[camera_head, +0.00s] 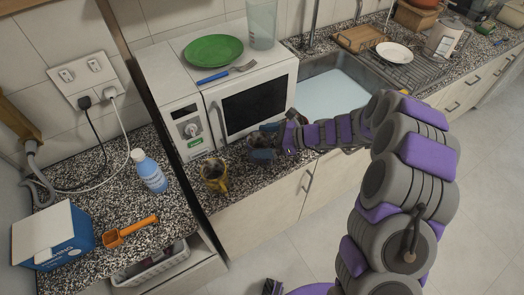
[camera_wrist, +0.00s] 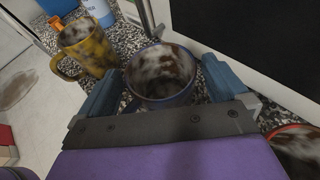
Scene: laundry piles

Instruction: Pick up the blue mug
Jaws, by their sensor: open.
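The blue mug (camera_wrist: 160,75) stands upright on the speckled counter, stained brown and whitish inside, in the middle of the wrist view. My gripper (camera_wrist: 161,84) is open, with one blue finger on each side of the mug; I cannot tell whether either touches it. In the head view my gripper (camera_head: 260,142) is low in front of the microwave, and the mug there is mostly hidden by the fingers.
A dirty yellow mug (camera_wrist: 88,50) stands left of my gripper; it also shows in the head view (camera_head: 213,176). A red-rimmed mug (camera_wrist: 296,148) is close at the right. The microwave (camera_head: 250,100) stands behind. A blue bottle (camera_head: 150,172) and orange scoop (camera_head: 130,232) are further left.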

